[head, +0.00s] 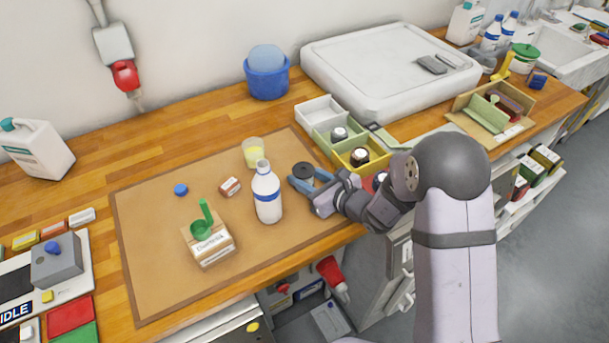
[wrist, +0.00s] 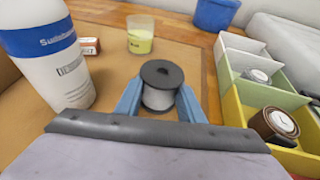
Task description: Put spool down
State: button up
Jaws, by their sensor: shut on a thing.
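The spool (wrist: 160,98) has black end flanges and pale grey winding, and stands upright between the blue fingers of my gripper (wrist: 158,100). In the head view, the black top of the spool (head: 303,170) shows at the tips of my gripper (head: 303,181). My gripper is shut on the spool. It is over the right part of the brown mat (head: 155,272). I cannot tell whether the spool's base touches the mat, as the gripper body hides part of it.
A white bottle with a blue label (head: 267,196) stands close to the left of my gripper. A cup of yellow liquid (head: 253,152) is behind it.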

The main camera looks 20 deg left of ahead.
jog(key=shift+f, duration=0.15)
jog(key=o, duration=1.1)
jog(key=shift+r, duration=0.3)
jog(key=shift+s+d, duration=0.15)
jog(key=shift+d, duration=0.2)
jog(key=b+v, duration=0.2)
jog(key=v, duration=0.9)
jog(key=shift+s, duration=0.1)
